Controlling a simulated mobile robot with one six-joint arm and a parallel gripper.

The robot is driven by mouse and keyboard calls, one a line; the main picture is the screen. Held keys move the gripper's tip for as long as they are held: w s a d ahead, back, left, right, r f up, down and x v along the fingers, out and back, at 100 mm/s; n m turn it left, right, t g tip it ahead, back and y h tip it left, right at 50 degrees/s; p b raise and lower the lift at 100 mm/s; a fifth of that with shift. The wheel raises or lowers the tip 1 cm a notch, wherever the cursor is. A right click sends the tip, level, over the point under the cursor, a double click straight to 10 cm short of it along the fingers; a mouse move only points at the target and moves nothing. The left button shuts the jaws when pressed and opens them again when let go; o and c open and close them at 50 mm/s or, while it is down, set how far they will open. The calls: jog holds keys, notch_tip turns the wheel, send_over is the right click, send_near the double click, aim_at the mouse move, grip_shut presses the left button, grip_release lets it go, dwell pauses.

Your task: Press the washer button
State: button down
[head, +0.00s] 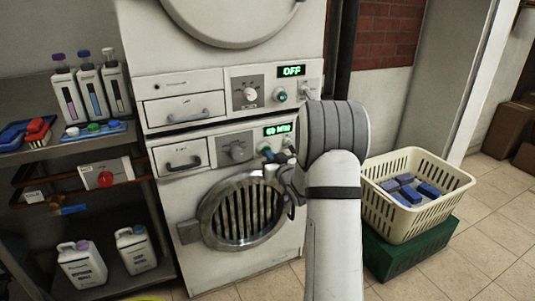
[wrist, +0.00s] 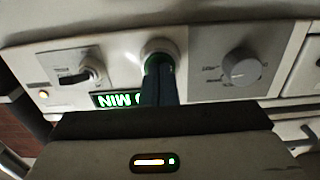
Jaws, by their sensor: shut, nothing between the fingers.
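Two white machines are stacked in the head view. The lower machine (head: 180,185) has a round barred door (head: 241,211) and a green display (head: 277,130) that seems to read 60 MIN. My gripper (head: 271,160) is at its control panel. In the wrist view, where the panel is upside down, my shut, empty gripper (wrist: 158,70) has its fingertips at a round button with a green ring (wrist: 153,50). The fingertips appear to touch the button and cover part of it. The upper machine's panel has a display reading OFF (head: 291,71) and a teal button (head: 280,95).
A grey knob (wrist: 242,67) and a small switch (wrist: 90,75) flank the button. A cream basket (head: 425,215) of blue items stands on a green crate (head: 395,258) at right. Shelves with bottles (head: 68,93) stand at left. Tiled floor is open at far right.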

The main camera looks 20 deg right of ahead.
jog(key=shift+s, duration=0.1)
jog(key=s+b, duration=0.2)
jog(key=s, duration=0.6)
jog(key=shift+s+d, duration=0.15)
jog(key=shift+s, duration=0.25)
jog(key=shift+r, duration=0.1)
dwell(0.3)
jog(key=s+a+r+m+g+h+p, duration=0.1)
jog(key=s+a+r+g+p, duration=0.2)
jog(key=r+p, duration=0.4)
jog(key=s+a+r+g+h+p, duration=0.2)
jog(key=s+a+r+g+p, duration=0.1)
jog(key=r+p, duration=0.35)
jog(key=s+a+r+g+p, duration=0.3)
jog(key=s+a+r+p, duration=0.1)
jog(key=s, duration=0.4)
jog(key=s+a+r+g+y+p, duration=0.1)
jog(key=s+a+r+g+p, duration=0.2)
jog(key=s, duration=0.6)
jog(key=s+a+r+g+y+p, duration=0.1)
jog(key=s+a+r+g+p, duration=0.2)
jog(key=s+a+r+p, duration=0.3)
jog(key=shift+s+r+n+p, duration=0.3)
jog(key=shift+s+r+p, duration=0.4)
jog(key=shift+s+p, duration=0.45)
